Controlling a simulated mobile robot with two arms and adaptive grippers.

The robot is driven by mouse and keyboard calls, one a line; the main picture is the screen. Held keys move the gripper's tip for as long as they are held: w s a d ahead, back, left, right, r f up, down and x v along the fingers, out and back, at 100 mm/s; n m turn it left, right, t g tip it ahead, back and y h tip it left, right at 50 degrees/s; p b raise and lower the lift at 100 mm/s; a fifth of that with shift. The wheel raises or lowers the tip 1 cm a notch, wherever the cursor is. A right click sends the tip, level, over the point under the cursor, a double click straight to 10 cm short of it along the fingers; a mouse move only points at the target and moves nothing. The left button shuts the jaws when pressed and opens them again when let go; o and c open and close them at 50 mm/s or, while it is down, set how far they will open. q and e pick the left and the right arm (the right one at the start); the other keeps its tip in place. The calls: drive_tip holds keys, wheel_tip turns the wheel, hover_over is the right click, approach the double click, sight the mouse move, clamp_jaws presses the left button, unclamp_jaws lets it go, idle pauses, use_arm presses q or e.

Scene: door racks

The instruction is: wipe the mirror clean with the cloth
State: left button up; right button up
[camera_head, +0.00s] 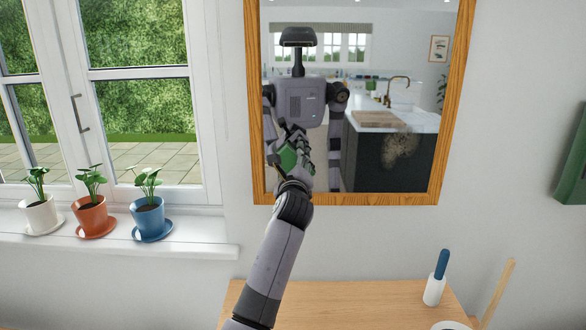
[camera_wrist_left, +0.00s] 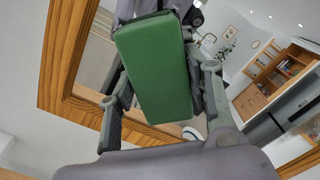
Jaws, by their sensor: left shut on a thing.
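The mirror in its wooden frame (camera_head: 450,100) hangs on the wall and reflects my body and a kitchen. A brownish smudge (camera_head: 402,148) shows on the lower right of the glass. My left arm reaches up to the lower left of the mirror. In the left wrist view my left gripper (camera_wrist_left: 160,92) is shut on the cloth (camera_wrist_left: 155,65), a green block-like pad between its fingers. In the head view the green at the hand may be the cloth or its reflection. I cannot tell if it touches the glass. My right gripper is not directly in view.
Potted plants (camera_head: 91,212) stand on the windowsill (camera_head: 150,245) at left. A wooden table (camera_head: 330,305) below the mirror holds a white holder with a blue handle (camera_head: 437,275). A wooden stick (camera_head: 497,290) rises at right. A green object (camera_head: 573,165) is on the right wall.

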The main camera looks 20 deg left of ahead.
use_arm(q)
drive_tip(key=d, duration=0.1)
drive_tip(key=w+d, duration=0.1)
drive_tip(key=d, duration=0.1)
drive_tip(key=shift+d+r, duration=0.1)
drive_tip(key=shift+d, duration=0.15)
drive_tip(key=shift+s+a+r+p, duration=0.15)
drive_tip(key=shift+s+a+p, duration=0.05)
drive_tip(key=shift+a+p, duration=0.8)
drive_tip(key=shift+s+a+p, duration=0.2)
drive_tip(key=shift+a+p, duration=0.35)
drive_tip(key=shift+p, duration=0.2)
drive_tip(key=shift+s+a, duration=0.1)
drive_tip(key=shift+a, duration=0.3)
